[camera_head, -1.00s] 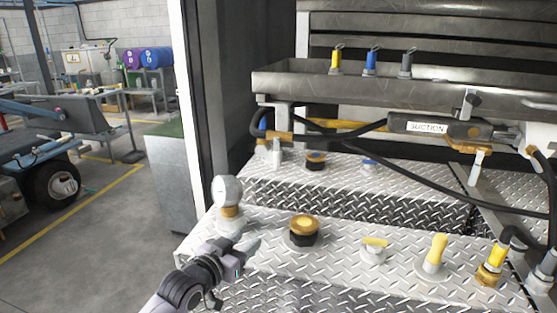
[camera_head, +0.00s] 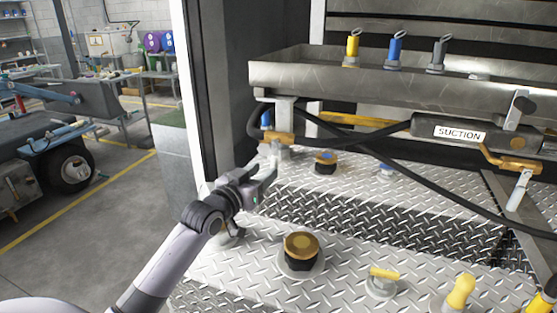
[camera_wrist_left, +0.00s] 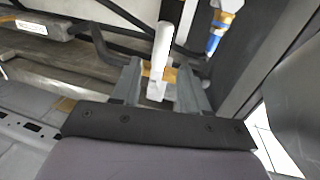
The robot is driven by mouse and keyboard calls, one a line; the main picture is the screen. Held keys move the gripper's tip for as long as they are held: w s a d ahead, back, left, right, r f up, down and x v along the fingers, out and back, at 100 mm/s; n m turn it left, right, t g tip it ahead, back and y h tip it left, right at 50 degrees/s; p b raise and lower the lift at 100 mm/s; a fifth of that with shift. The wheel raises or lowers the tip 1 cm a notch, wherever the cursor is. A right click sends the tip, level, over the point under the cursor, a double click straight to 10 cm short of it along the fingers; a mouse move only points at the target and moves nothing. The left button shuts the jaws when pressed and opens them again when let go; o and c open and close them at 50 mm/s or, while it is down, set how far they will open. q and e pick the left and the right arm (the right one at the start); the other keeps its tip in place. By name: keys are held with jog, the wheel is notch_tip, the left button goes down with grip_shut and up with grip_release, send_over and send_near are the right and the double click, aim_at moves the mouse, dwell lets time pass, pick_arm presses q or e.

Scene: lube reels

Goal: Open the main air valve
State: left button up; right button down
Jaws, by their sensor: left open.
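A white valve lever (camera_head: 276,155) hangs below a brass-coloured fitting (camera_head: 278,138) at the left end of the metal tray. I take it for the main air valve, but no label on it is readable. My left gripper (camera_head: 260,178) is open just before the lever, above the tread-plate deck. In the left wrist view, the lever (camera_wrist_left: 160,52) stands between the two spread fingers of the gripper (camera_wrist_left: 158,88), with gaps beside it. I cannot tell whether a finger touches it. My right gripper is not in view.
Black hoses (camera_head: 375,140) run right from the fitting. A gold-capped filler (camera_head: 301,250), a small yellow-handled fitting (camera_head: 383,280) and a yellow lever (camera_head: 458,292) stand on the near deck (camera_head: 345,262). A white post (camera_head: 193,90) stands at left.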

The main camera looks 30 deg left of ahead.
aim_at(273, 165)
pick_arm(q)
jog(key=shift+w+a+p, duration=0.1)
jog(key=shift+w+p, duration=0.25)
jog(key=shift+w, duration=2.85)
grip_shut()
